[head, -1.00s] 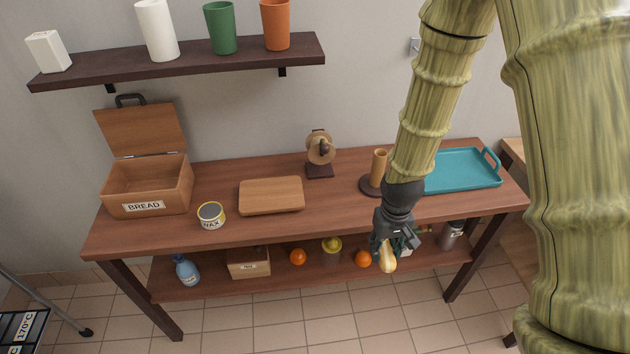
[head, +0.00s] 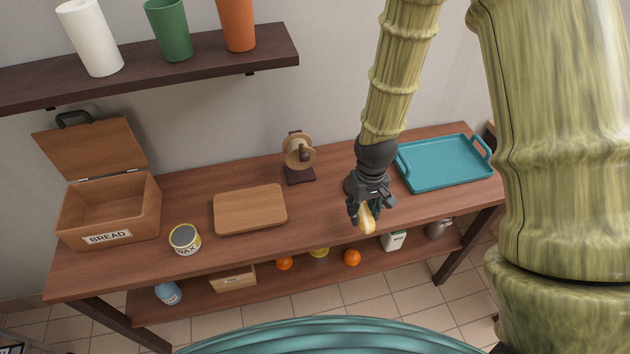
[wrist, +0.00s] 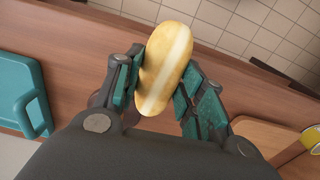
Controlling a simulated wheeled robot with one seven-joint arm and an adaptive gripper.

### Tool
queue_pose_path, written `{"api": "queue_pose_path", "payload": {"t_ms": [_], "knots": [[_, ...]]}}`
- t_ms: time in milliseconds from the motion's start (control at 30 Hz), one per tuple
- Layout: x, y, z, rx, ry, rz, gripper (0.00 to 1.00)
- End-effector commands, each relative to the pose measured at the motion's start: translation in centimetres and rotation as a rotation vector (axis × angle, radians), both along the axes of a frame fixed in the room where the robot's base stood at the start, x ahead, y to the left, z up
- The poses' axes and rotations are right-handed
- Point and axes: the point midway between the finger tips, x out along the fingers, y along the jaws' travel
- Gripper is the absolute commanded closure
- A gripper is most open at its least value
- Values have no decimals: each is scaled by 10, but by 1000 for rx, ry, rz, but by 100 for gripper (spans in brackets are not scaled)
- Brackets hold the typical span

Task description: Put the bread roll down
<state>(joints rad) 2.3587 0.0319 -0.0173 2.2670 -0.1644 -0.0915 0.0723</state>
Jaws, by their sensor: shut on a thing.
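The bread roll (head: 367,219) is long and golden with a pale stripe along its top. My gripper (head: 361,208) is shut on it, in front of the right part of the wooden table (head: 320,205). In the wrist view the roll (wrist: 166,65) sits between the two teal-padded fingers of my gripper (wrist: 160,88). I cannot tell how far the roll is above the table top. The open wooden box labelled BREAD (head: 108,212) stands at the table's left end, with its lid raised and nothing seen inside.
A wooden board (head: 250,208) lies mid-table, with a WAX tin (head: 184,239) to its left. A wooden stand with a disc (head: 299,157) is behind. A teal tray (head: 445,163) lies at right. A wall shelf (head: 150,80) holds cups.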

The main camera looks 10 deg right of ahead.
Motion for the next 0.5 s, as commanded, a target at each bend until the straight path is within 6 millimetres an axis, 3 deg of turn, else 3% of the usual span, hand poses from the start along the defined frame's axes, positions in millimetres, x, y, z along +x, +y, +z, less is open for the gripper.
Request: {"api": "queue_pose_path", "payload": {"t_ms": [500], "knots": [[102,23,-7,0,-1,-3,84]]}}
